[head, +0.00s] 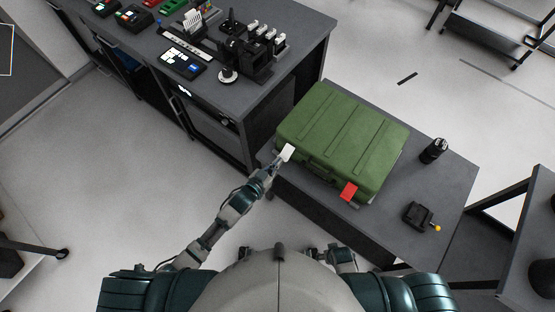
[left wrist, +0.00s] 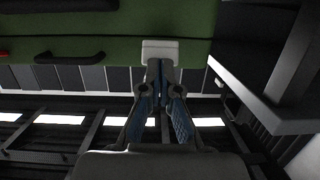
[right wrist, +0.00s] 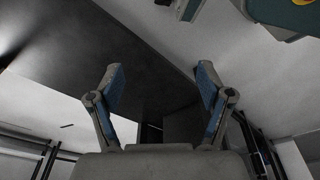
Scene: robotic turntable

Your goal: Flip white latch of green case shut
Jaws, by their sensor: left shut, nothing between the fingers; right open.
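The green case (head: 345,135) lies closed on a grey table, and its front side shows in the left wrist view (left wrist: 130,22). The white latch (head: 288,152) is at the left end of the case's front edge; it also shows in the left wrist view (left wrist: 160,48). A red latch (head: 348,192) is at the right end of that edge. My left gripper (head: 271,172) is shut and empty, its fingertips at the lower edge of the white latch (left wrist: 160,64); whether they touch cannot be told. My right gripper (right wrist: 160,75) is open and empty, away from the case.
The grey table (head: 440,183) holds a black cylinder (head: 433,150) and a black device with a yellow knob (head: 420,216) right of the case. A dark workbench (head: 290,30) with tools and screens stands at the back left, close to the case. Floor is open at left.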

